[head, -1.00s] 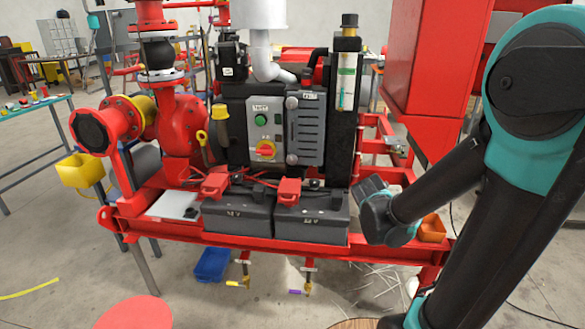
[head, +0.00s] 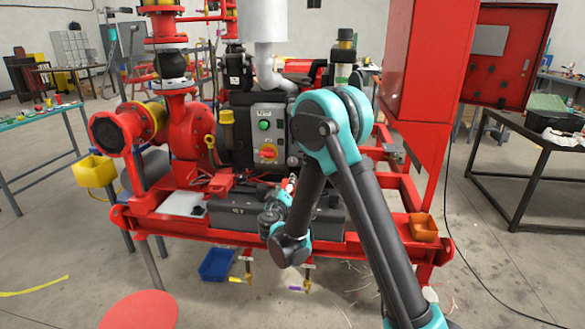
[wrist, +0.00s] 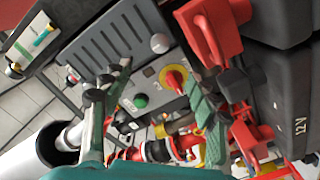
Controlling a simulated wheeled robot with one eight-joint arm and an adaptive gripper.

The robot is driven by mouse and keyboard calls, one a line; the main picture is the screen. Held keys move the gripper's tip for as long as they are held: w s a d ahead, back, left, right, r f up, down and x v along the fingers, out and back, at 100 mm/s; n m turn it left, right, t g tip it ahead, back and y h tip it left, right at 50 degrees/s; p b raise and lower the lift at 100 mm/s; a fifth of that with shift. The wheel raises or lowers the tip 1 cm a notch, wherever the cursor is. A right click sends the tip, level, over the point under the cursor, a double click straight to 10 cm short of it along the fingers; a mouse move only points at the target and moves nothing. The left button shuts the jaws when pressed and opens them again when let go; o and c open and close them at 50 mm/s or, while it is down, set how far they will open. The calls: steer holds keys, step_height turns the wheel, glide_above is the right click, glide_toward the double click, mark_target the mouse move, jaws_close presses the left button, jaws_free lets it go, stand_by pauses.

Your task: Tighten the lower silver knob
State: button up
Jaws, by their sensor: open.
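The lower silver knob (wrist: 160,43) is a small round knob at the lower end of the grey slotted cover, near the red rotary switch (wrist: 174,79). It shows between and beyond the fingertips in the wrist view. In the head view the knob (head: 292,161) is a small spot beside my arm. My gripper (wrist: 158,76) is open and empty, its two fingers spread, apart from the knob. In the head view my gripper (head: 290,184) is in front of and below the control panel. My arm hides most of the slotted cover there.
A green button (wrist: 141,101) is on the same panel. Red battery clamps (wrist: 205,40) and black batteries (head: 240,215) lie close to the gripper. The red skid frame (head: 190,232) runs in front. A red cabinet post (head: 425,70) stands at right.

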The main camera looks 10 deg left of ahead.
steer(key=w, duration=1.7)
steer(key=shift+w+d, duration=0.15)
steer(key=shift+c, duration=0.5)
steer(key=c, duration=1.1)
steer(key=shift+o, duration=0.2)
